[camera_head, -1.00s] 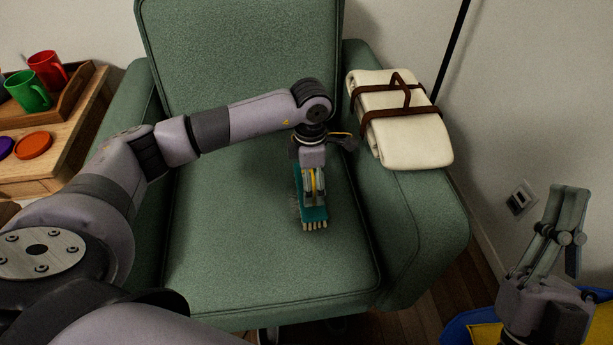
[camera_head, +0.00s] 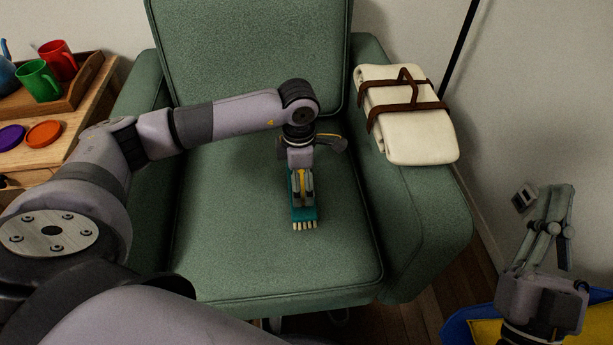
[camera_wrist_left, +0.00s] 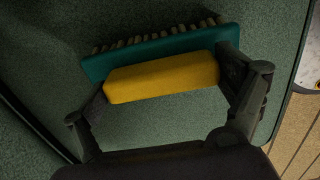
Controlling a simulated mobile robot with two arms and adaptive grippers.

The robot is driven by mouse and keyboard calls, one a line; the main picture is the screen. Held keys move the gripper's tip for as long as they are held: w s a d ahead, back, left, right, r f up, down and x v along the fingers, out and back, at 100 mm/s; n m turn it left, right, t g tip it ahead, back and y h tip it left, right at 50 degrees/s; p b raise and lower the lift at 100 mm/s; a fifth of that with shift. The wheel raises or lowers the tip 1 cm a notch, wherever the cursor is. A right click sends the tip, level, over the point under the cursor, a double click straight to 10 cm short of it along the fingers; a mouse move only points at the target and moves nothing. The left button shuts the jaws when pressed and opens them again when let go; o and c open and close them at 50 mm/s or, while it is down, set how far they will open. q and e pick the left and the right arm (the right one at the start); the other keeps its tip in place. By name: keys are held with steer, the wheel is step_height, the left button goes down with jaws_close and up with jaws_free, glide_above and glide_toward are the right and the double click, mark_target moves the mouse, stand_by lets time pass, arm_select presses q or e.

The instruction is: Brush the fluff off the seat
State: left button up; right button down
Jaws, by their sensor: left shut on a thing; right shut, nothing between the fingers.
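The green armchair's seat (camera_head: 240,255) fills the middle of the head view. My left gripper (camera_head: 304,200) points down over the seat, shut on a brush (camera_head: 304,213) with a teal body and pale bristles. In the left wrist view the brush's yellow grip (camera_wrist_left: 160,77) lies between the fingers, and its bristles show along the far edge of the teal body (camera_wrist_left: 150,54). The brush is at or just above the seat; I cannot tell if the bristles touch. I make out no fluff on the visible seat. My right gripper (camera_head: 556,215) is shut and empty, right of the chair.
A folded cream blanket with brown straps (camera_head: 415,135) lies on the right armrest (camera_head: 425,215). A wooden table at left bears a tray with a green mug (camera_head: 38,80) and a red mug (camera_head: 58,60). A blue and yellow thing (camera_head: 470,325) is at the lower right.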

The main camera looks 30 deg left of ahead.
arm_select(q)
steer(key=shift+s+a, duration=1.25)
steer(key=shift+a, duration=0.3)
steer(key=shift+s+a+r, duration=0.1)
steer(key=shift+s+a, duration=0.45)
steer(key=shift+a, duration=0.2)
steer(key=shift+s+a, duration=0.5)
steer(key=shift+a, duration=0.25)
arm_select(e)
steer(key=shift+w+f+g, duration=0.5)
steer(key=shift+f, duration=0.2)
